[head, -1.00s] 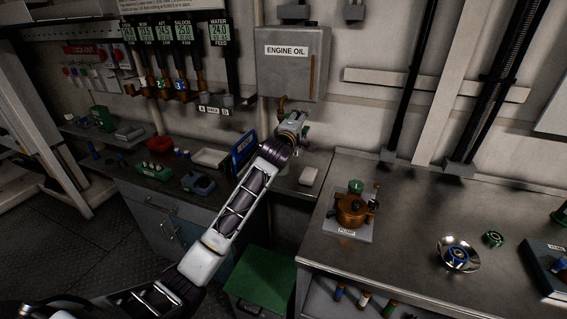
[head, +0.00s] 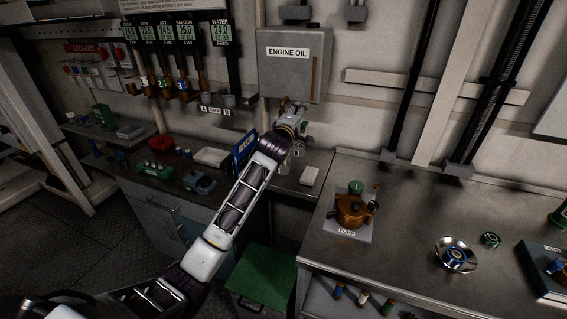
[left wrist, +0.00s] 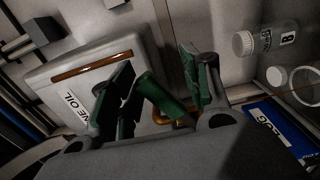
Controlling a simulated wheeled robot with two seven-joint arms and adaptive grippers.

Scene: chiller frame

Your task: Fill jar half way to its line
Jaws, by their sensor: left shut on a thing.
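The grey engine oil tank (head: 293,78) hangs on the wall. In the left wrist view, the tank (left wrist: 95,70) shows its amber sight tube (left wrist: 92,67) and a brass outlet pipe (left wrist: 182,118). My left gripper (head: 294,116) is just below the tank at its outlet. In the left wrist view, my left gripper (left wrist: 160,85) has its fingers on either side of a green handle-like piece (left wrist: 160,100) and is shut on it. A clear jar with a white lid and a label "B" (left wrist: 268,42) stands at the right of that view. The jar's line and liquid level cannot be made out. My right gripper is out of view.
A blue book-like item (left wrist: 280,135) and a white-rimmed clear container (left wrist: 303,78) are near the jar. A brass pump (head: 352,208) and a metal dish (head: 457,255) are on the right bench (head: 400,230). A green box (head: 262,278) stands below.

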